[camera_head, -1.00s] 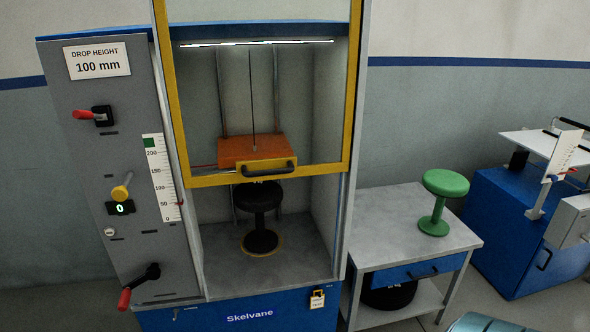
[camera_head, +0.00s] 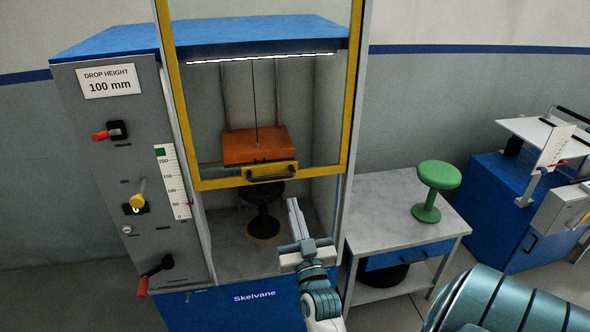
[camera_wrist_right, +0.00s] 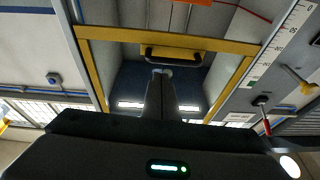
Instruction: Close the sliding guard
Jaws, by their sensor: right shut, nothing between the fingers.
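The sliding guard (camera_head: 218,184) is a clear panel in a yellow frame on the front of the test machine. It stands raised, with an open gap below its bottom bar. A black handle (camera_head: 270,173) sits on that bar; it also shows in the right wrist view (camera_wrist_right: 176,54). My right gripper (camera_head: 293,203) is shut and empty, pointing up in front of the gap, just below and right of the handle. In the right wrist view its fingers (camera_wrist_right: 161,74) point toward the handle and appear apart from it. My left gripper is not in view.
The grey control panel (camera_head: 115,200) with red and yellow knobs is on the left.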

